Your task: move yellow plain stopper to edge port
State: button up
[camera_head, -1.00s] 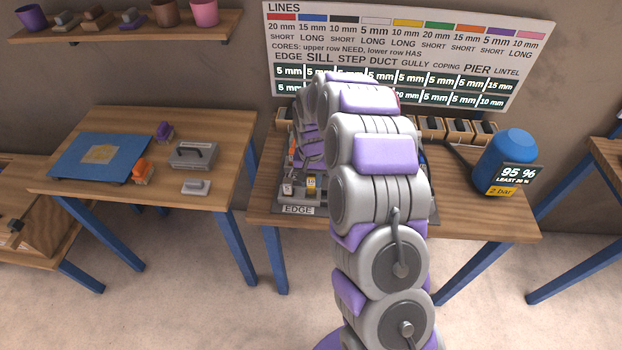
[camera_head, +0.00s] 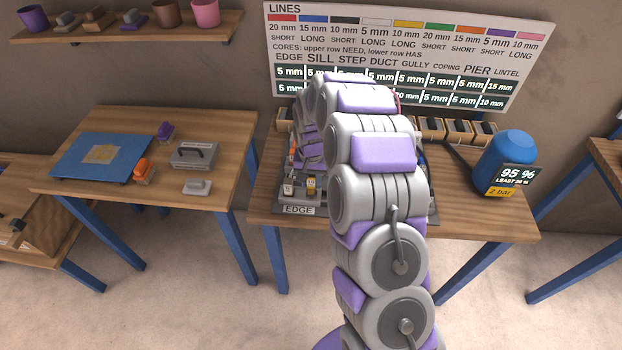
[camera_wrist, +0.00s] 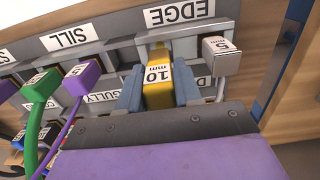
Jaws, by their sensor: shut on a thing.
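The yellow plain stopper (camera_wrist: 158,88), marked 10 mm, is between the jaws of my gripper (camera_wrist: 159,92) in the wrist view. My gripper is shut on it, one blue-grey finger on each side. The white EDGE label (camera_wrist: 186,11) is just beyond the stopper on the grey panel. I cannot tell whether the stopper's lower end is in the edge port.
Green (camera_wrist: 42,88) and purple (camera_wrist: 82,77) plugs with cords are to the left, near the SILL (camera_wrist: 70,35) and GULLY labels. A blue tank (camera_head: 508,155) stands on the table's right.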

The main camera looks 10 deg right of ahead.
aim_at(311, 188)
jog(key=shift+f, duration=1.95)
jog(key=o, duration=1.1)
jog(key=shift+o, duration=0.2)
notch_tip(311, 188, up, 17)
jog(key=p, duration=0.2)
jog(key=shift+r, duration=0.15)
dwell(0.3)
